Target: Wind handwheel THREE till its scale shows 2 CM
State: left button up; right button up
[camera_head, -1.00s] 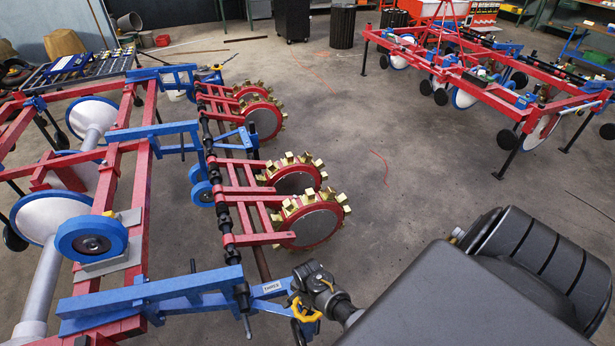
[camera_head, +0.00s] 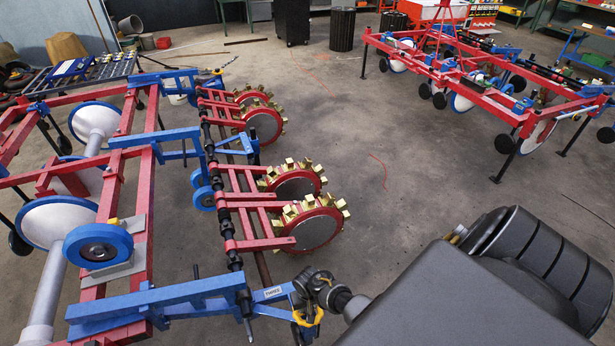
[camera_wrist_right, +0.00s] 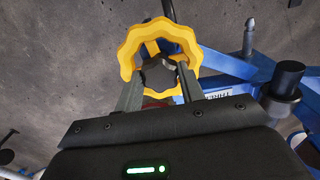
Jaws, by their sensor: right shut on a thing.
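The blue bracket carries a white label reading THREE (camera_head: 273,292); the label also shows partly in the right wrist view (camera_wrist_right: 228,95). Handwheel THREE is a dark lobed knob (camera_wrist_right: 158,74) with a yellow scalloped ring (camera_wrist_right: 160,38) around it. In the head view the yellow ring (camera_head: 308,318) shows at the bracket's end. My right gripper (camera_wrist_right: 158,82) is shut on the dark knob, one finger on each side. In the head view my right gripper (camera_head: 322,290) hides most of the handwheel. No scale reading is legible. My left gripper is not in view.
The red and blue planter frame (camera_head: 130,200) fills the left side, with gold-toothed punch wheels (camera_head: 312,228) beyond the handwheel. A blue beam (camera_head: 160,300) runs close to the bracket. A second red frame (camera_head: 490,80) stands at the back right. The floor between is clear.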

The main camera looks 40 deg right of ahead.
jog(key=n, duration=0.3)
jog(key=shift+w+r+n+p, duration=0.1)
jog(key=shift+n+p, duration=0.2)
jog(key=shift+n, duration=0.1)
jog(key=n, duration=0.3)
jog(key=shift+n, duration=0.3)
jog(key=n, duration=0.3)
jog(key=shift+n, duration=0.4)
jog(key=n, duration=0.3)
jog(key=shift+n, duration=0.3)
jog(key=n+b, duration=0.1)
jog(key=n, duration=0.2)
jog(key=shift+n, duration=0.3)
jog(key=n+b, duration=0.1)
jog(key=n, duration=0.2)
jog(key=shift+n, duration=0.3)
jog(key=n+b, duration=0.1)
jog(key=n, duration=0.3)
jog(key=shift+n+b, duration=0.7)
jog(key=shift+n, duration=0.7)
